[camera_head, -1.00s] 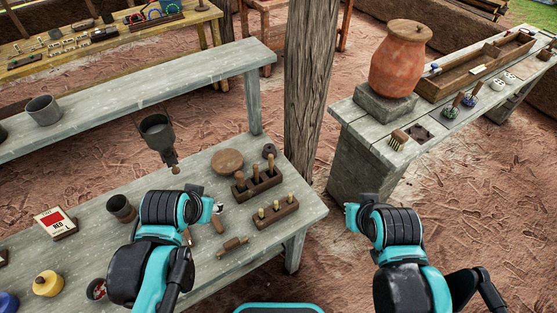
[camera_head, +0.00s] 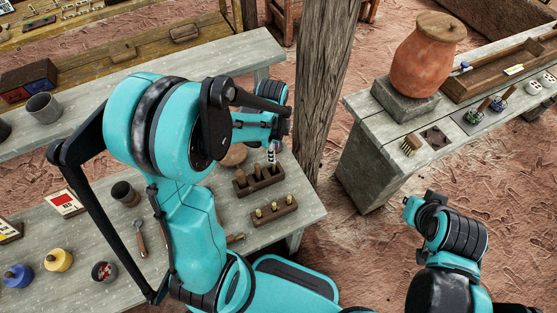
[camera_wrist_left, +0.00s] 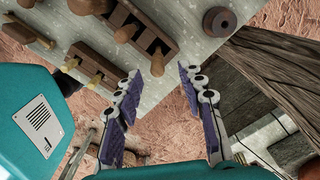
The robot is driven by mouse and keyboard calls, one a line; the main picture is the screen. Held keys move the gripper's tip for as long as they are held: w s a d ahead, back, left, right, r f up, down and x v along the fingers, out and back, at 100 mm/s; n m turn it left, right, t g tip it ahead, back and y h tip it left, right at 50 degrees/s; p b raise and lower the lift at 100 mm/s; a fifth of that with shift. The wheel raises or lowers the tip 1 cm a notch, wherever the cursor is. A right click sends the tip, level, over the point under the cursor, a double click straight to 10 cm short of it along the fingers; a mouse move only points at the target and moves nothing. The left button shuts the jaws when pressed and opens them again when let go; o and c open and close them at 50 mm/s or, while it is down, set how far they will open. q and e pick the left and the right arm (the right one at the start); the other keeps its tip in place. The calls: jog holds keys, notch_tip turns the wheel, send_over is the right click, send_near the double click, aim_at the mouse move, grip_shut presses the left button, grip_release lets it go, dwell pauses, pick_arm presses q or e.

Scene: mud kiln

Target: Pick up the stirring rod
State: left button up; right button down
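I cannot tell for certain which item is the stirring rod. Several wooden-handled tools stand upright in a dark wooden rack (camera_head: 262,187) on the grey bench, and these tools (camera_wrist_left: 157,62) also show in the left wrist view. A lower rack (camera_head: 285,212) with short pale-tipped pegs stands in front of it. My left gripper (camera_head: 271,158) is above the bench's far right part, by the rack. In the left wrist view my left gripper (camera_wrist_left: 160,72) is open and empty, the endmost tool near its fingertips. My right gripper (camera_head: 408,207) is off the bench at right; its fingers are unclear.
A wooden post (camera_head: 322,80) stands just beyond the bench's right end. A dark ring (camera_wrist_left: 219,21) lies near the bench edge. A cup (camera_head: 125,194), a spoon-like tool (camera_head: 140,238) and small jars (camera_head: 58,260) are at left. A clay pot (camera_head: 424,55) stands on the right counter.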

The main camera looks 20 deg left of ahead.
aim_at(274, 166)
pick_arm(q)
notch_tip(274, 166, down, 6)
jog(key=shift+s+a+f+b, duration=0.1)
jog(key=shift+s+f+b, duration=0.05)
jog(key=shift+b, duration=0.8)
grip_shut()
